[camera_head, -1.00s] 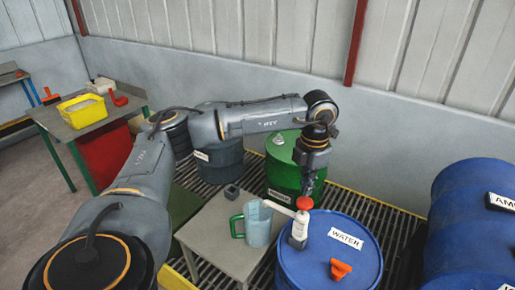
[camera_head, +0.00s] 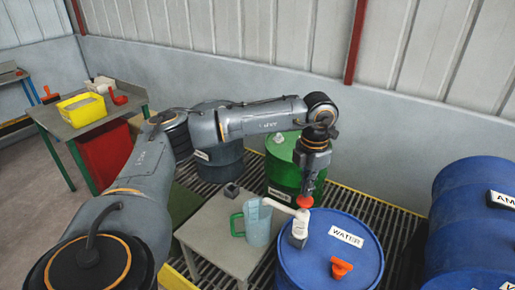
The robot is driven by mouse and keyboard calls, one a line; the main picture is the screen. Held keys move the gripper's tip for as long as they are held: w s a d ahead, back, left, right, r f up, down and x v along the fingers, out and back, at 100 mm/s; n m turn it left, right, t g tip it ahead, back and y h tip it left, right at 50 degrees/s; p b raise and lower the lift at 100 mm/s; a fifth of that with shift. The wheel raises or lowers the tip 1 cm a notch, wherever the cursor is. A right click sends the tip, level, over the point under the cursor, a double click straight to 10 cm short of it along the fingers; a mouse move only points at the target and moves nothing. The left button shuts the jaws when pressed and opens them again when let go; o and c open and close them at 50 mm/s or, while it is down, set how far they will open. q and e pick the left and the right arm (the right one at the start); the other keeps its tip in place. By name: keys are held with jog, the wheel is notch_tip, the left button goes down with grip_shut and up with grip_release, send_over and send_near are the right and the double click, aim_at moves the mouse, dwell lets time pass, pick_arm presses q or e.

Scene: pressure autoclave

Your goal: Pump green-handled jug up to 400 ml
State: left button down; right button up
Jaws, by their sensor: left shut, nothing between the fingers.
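The green-handled jug (camera_head: 257,222) stands upright on a small grey table. It is translucent with a bluish tint; its liquid level is too small to read. A white drum pump (camera_head: 299,228) with a red top (camera_head: 305,202) stands on the blue drum labelled WATER (camera_head: 318,262). Its spout reaches left over the jug's mouth. My left gripper (camera_head: 306,194) points down, shut and empty, right above the red top, at or very near contact. My right gripper is not in view.
An orange cap (camera_head: 341,268) lies on the water drum. The small table (camera_head: 208,238) also holds a dark block (camera_head: 231,190). A green drum (camera_head: 283,172) stands behind. Blue drums (camera_head: 478,205) lie at right. A yellow tub (camera_head: 82,108) sits on the left bench.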

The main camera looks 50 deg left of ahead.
aim_at(305, 199)
pick_arm(q)
jog(key=shift+f, duration=0.1)
dwell(0.5)
jog(key=shift+f+b, duration=1.8)
jog(key=shift+f, duration=0.6)
jog(key=shift+r+p, duration=1.55)
jog(key=shift+r, duration=0.9)
jog(key=shift+f, duration=0.15)
